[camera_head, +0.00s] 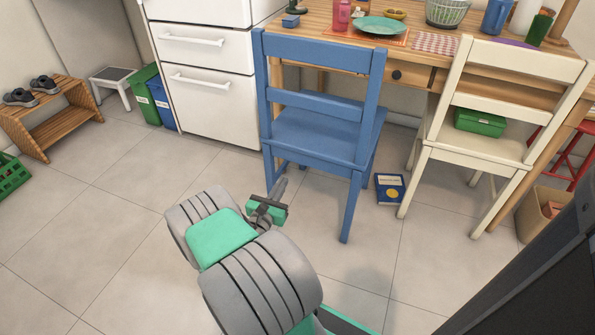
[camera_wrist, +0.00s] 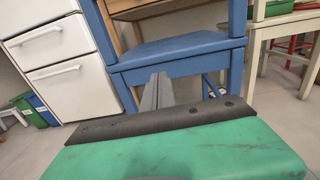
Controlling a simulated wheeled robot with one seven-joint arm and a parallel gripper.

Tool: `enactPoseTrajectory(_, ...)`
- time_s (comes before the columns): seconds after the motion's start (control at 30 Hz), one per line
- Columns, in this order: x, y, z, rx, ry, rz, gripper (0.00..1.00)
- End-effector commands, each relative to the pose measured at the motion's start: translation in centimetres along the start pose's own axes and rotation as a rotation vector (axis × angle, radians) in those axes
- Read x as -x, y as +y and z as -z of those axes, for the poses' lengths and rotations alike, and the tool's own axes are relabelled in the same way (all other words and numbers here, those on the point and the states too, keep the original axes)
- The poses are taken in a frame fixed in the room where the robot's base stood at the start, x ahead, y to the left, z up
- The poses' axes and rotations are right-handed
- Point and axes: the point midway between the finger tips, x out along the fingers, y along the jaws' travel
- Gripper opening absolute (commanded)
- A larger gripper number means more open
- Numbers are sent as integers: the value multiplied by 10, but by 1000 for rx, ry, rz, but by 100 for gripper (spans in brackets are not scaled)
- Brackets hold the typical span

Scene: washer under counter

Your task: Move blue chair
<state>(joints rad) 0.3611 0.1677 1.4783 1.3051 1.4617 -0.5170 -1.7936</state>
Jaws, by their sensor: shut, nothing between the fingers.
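The blue chair (camera_head: 320,137) stands upright on the tiled floor at the wooden table, with its slatted back towards me. In the wrist view its blue seat edge and legs (camera_wrist: 178,54) fill the upper middle. My gripper (camera_head: 281,184) is shut and empty, low and close to the chair's left back leg. In the wrist view the closed fingers (camera_wrist: 158,92) point towards the space under the seat. I cannot tell whether they touch the chair.
A cream chair (camera_head: 485,143) holding a green box (camera_head: 480,122) stands to the right. A blue book (camera_head: 390,188) lies on the floor between the chairs. A white drawer cabinet (camera_head: 212,107) is behind left. The table (camera_head: 420,75) holds dishes. Floor at left is open.

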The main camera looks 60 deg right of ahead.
Motion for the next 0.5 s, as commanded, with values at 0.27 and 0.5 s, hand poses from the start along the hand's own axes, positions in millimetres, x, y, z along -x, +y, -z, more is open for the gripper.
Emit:
enactPoseTrajectory(0.27, -25, -1, -4, 3, 1, 3, 0)
enactPoseTrajectory(0.5, -55, 0, -5, 0, 1, 3, 0)
